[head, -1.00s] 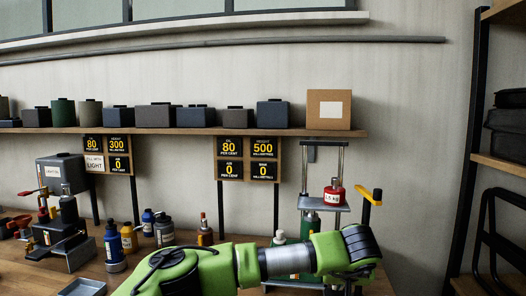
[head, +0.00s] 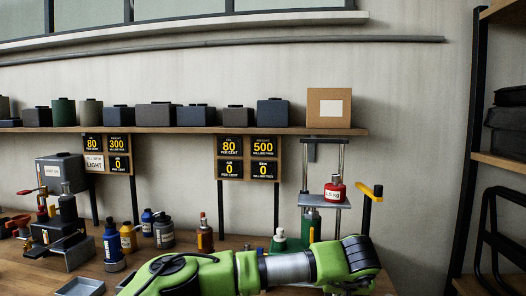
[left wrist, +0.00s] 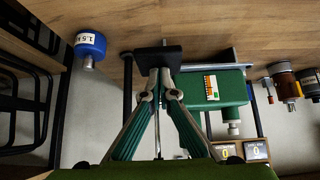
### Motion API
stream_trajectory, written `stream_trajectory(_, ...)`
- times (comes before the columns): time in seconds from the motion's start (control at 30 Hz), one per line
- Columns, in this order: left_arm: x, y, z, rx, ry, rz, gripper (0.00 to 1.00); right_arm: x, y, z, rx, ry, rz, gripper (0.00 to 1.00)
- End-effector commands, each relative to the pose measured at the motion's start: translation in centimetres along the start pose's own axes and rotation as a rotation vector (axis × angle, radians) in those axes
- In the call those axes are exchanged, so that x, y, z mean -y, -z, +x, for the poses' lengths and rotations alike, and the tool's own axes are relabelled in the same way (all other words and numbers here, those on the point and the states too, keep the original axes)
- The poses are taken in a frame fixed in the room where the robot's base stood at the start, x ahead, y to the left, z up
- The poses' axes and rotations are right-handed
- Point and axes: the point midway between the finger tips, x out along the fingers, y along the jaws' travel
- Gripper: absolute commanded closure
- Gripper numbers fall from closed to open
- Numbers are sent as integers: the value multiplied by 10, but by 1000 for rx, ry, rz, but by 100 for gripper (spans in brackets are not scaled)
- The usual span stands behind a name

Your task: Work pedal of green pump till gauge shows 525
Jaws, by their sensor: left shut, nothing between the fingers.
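The green pump's upright body (head: 311,216) shows partly behind my left arm in the head view, under a grey plate (head: 318,202) that carries a red weight. In the left wrist view a green block (left wrist: 232,92) with a striped scale sits right of my left gripper (left wrist: 158,72). The fingers are shut and empty, their tips close together at a dark pad (left wrist: 160,53), which may be the pedal; I cannot tell whether they touch. In the head view the gripper is hidden. The boards read height 500 (head: 263,146) and 300 (head: 118,144). My right gripper is not in view.
A yellow-topped handle (head: 372,191) stands right of the plate. Several bottles and a dark grey box (head: 61,173) stand on the left of the bench. A wall shelf (head: 190,130) holds several boxes. A blue weight (left wrist: 90,43) shows in the left wrist view.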

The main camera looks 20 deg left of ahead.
Motion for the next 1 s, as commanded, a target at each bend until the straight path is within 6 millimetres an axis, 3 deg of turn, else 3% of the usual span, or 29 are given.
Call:
stream_trajectory(0.03, 1, -9, 12, 2, 3, 0, 100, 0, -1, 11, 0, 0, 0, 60)
stream_trajectory(0.23, 1, -22, 34, 1, 3, -1, 100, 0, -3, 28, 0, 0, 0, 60)
stream_trajectory(0.47, 1, -10, 18, 0, 1, -1, 100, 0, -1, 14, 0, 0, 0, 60)
stream_trajectory(0.73, 1, 13, -16, -1, 2, 0, 100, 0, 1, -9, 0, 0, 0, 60)
stream_trajectory(1.0, 1, 14, -19, 1, 2, 0, 100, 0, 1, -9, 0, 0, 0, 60)
